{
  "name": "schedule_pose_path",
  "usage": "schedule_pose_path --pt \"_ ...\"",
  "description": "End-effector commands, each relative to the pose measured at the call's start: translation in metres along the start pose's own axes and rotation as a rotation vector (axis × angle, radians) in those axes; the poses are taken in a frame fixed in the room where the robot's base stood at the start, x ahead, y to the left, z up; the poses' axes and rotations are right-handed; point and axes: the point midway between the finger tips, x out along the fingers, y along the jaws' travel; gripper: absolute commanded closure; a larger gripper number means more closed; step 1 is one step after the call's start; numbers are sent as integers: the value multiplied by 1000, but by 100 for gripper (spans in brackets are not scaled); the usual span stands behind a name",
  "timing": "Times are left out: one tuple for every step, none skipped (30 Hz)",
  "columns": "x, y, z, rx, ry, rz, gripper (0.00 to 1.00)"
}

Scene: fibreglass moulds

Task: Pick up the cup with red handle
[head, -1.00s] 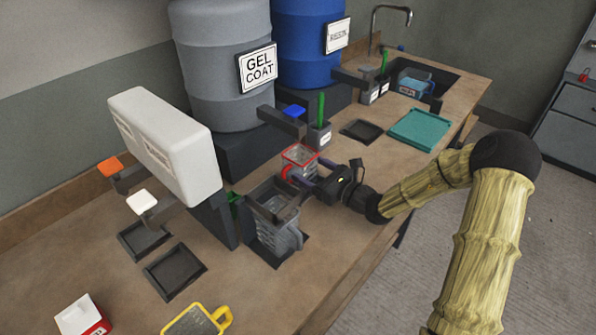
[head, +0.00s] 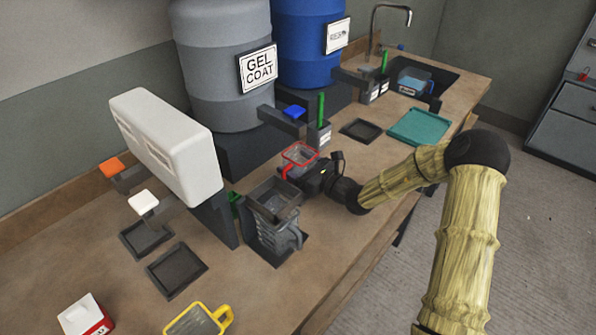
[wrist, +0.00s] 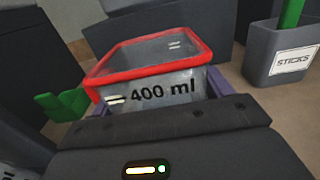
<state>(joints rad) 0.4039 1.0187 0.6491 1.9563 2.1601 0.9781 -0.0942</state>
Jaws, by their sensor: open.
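The clear cup with a red rim and red handle (head: 299,156) stands on the bench below the blue-tabbed dispenser. In the wrist view the cup (wrist: 150,88) fills the middle, with "400 ml" on its near wall. My gripper (head: 305,175) is at the cup's near side, low over the bench. Its purple fingers show at both sides of the cup, so the cup lies between them. The jaws are open. The handle is mostly hidden behind my gripper, and finger contact is not clear.
A stack of grey cups (head: 277,232) in a dark holder stands just left of my gripper. A sticks holder (wrist: 282,58) stands close on the right. The yellow-handled cup (head: 200,320) is at the front left; a teal tray (head: 420,126) lies farther right.

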Motion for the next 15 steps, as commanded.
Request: schedule_pose_path --pt "0 0 0 0 0 0 22" --pt "0 0 0 0 0 0 22" --pt "0 0 0 0 0 0 26" --pt "0 0 0 0 0 0 32" --pt "0 0 0 0 0 0 38" --pt "0 0 0 0 0 0 45" --pt "0 0 0 0 0 0 51" --pt "0 0 0 0 0 0 57" --pt "0 0 1 0 -1 0 65" --pt "0 0 1 0 -1 0 65" --pt "0 0 1 0 -1 0 65" --pt "0 0 0 0 -1 0 65" --pt "0 0 0 0 -1 0 65" --pt "0 0 0 0 -1 0 65" --pt "0 0 1 -1 -1 0 65"
